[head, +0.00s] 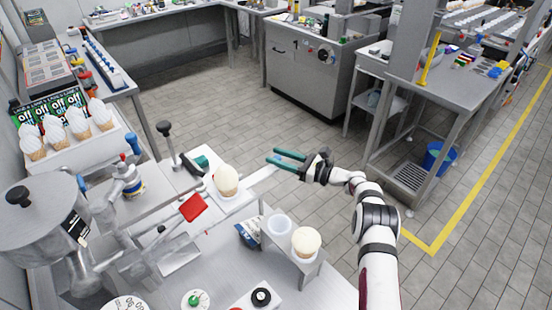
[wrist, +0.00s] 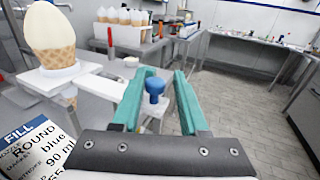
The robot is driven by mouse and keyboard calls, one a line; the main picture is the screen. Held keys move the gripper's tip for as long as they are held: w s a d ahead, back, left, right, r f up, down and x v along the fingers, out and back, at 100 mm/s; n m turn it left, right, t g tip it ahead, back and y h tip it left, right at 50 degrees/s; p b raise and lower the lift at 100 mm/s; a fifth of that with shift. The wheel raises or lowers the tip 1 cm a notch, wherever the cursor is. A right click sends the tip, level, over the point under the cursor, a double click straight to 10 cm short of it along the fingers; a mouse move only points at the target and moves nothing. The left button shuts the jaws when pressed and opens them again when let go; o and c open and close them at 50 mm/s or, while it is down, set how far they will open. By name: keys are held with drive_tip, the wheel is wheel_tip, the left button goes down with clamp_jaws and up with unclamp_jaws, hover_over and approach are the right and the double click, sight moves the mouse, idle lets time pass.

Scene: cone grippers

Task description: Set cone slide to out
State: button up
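The cone slide (head: 236,199) is a white plate with a filled cone (head: 226,180) upright in it. Its pale bar reaches right, toward my gripper. In the wrist view the filled cone (wrist: 52,38) stands at upper left on the white plate (wrist: 55,78). A blue knob (wrist: 155,89) shows on a pale end piece, framed between my fingers with gaps either side; I cannot tell its depth. The knob is not clear in the head view. My gripper (head: 286,157) has green fingers, spread open and empty, at the slide's right end; it also shows in the wrist view (wrist: 160,100).
A rack of cones (head: 66,142) stands at the back left. A red-flagged lever (head: 193,207) and a black-knobbed lever (head: 163,128) rise near the slide. The floor behind my gripper is clear.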

drive_tip(key=shift+o, duration=1.4)
drive_tip(key=v, duration=1.5)
drive_tip(key=shift+s+d, duration=0.2)
drive_tip(key=shift+d, duration=0.15)
